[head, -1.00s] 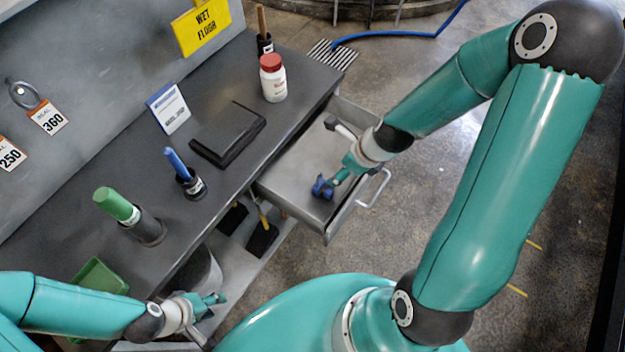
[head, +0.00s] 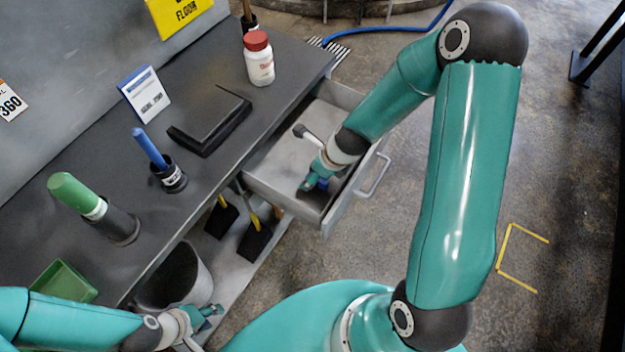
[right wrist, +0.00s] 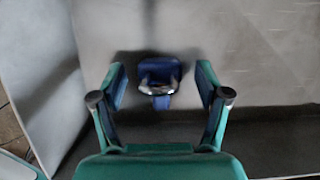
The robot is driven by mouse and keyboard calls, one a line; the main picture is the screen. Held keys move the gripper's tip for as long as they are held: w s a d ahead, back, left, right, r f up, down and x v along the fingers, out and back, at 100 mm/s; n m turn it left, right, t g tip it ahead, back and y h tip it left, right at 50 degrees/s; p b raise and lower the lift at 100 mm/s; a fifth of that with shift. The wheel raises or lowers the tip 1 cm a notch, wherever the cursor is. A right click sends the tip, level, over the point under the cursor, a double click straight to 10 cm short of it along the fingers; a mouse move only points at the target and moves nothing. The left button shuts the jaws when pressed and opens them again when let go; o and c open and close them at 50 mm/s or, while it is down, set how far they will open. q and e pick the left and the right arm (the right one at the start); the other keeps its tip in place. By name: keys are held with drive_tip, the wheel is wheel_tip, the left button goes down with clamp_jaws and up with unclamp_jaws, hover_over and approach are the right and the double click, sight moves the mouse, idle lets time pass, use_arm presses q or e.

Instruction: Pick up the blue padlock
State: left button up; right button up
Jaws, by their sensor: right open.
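The blue padlock (right wrist: 158,78) lies on the floor of the open drawer (head: 262,187), with a silvery shackle. My right gripper (right wrist: 160,90) is open, and in the right wrist view its two fingers stand on either side of the padlock, with a gap on each side. In the head view my right gripper (head: 312,180) is down in the drawer and hides most of the padlock, with only some blue (head: 323,184) showing. My left gripper (head: 208,312) is low at the left, away from the drawer; its finger opening is unclear.
The desk (head: 215,170) holds a black closed case (head: 208,122), a white bottle with a red cap (head: 259,62), a blue-handled item (head: 150,148), a green-topped cylinder (head: 75,192) and a green tray (head: 62,283). A bin (head: 178,280) stands below. The drawer walls surround my right gripper.

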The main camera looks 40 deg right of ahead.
drive_tip(key=shift+x, duration=0.9)
drive_tip(key=shift+c, duration=0.3)
drive_tip(key=c, duration=1.3)
drive_tip(key=shift+o, duration=0.2)
drive_tip(key=shift+r, duration=0.1)
drive_tip(key=shift+r, duration=0.1)
